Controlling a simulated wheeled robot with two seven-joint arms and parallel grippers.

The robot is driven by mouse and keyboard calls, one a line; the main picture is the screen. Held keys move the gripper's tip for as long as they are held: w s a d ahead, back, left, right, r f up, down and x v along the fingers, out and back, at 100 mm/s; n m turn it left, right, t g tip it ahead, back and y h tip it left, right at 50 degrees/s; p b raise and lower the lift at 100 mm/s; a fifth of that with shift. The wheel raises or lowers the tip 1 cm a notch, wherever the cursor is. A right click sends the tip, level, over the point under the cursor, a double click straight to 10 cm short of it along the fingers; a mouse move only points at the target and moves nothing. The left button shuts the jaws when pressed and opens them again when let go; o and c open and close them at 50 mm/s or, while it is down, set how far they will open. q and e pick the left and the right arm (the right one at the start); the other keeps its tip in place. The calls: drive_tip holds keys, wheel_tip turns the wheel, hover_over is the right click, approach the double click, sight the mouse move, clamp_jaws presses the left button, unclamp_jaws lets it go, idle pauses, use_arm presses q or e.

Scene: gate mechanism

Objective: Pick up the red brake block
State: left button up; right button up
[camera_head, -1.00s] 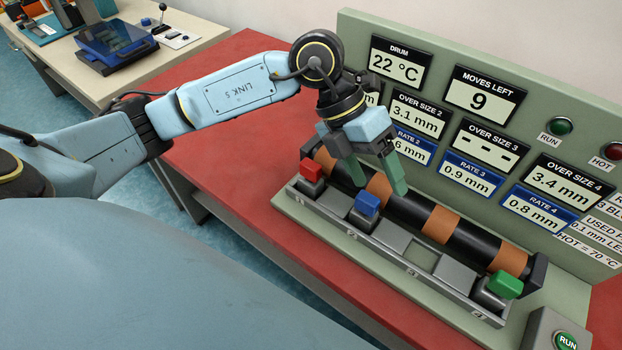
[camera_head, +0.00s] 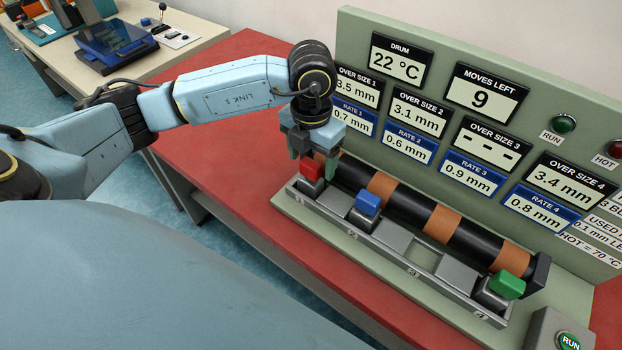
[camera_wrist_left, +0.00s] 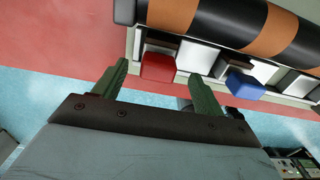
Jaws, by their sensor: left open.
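The red brake block (camera_head: 310,171) sits on its grey holder in slot 1, at the left end of the grey rail (camera_head: 399,244). It also shows in the left wrist view (camera_wrist_left: 158,67), beyond the fingertips and between their lines. My left gripper (camera_head: 313,168) is open, pointing down over the red block, with its green fingers on either side of it in the head view. In the left wrist view both green fingers (camera_wrist_left: 161,82) are apart with nothing between them. I cannot tell whether a finger touches the block. My right gripper is not in view.
The blue block (camera_head: 367,203) stands in slot 2 and the green block (camera_head: 507,284) in slot 4. The black drum with orange bands (camera_head: 441,225) lies close behind the rail. The display panel (camera_head: 440,60) rises behind. The red table (camera_head: 235,160) is clear at the left.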

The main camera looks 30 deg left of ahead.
sight(311, 173)
use_arm(q)
wheel_tip(311, 173, down, 5)
drive_tip(key=shift+w+a, duration=0.1)
drive_tip(key=shift+w, duration=0.05)
drive_tip(key=shift+r, duration=0.1)
drive_tip(key=c, duration=1.3)
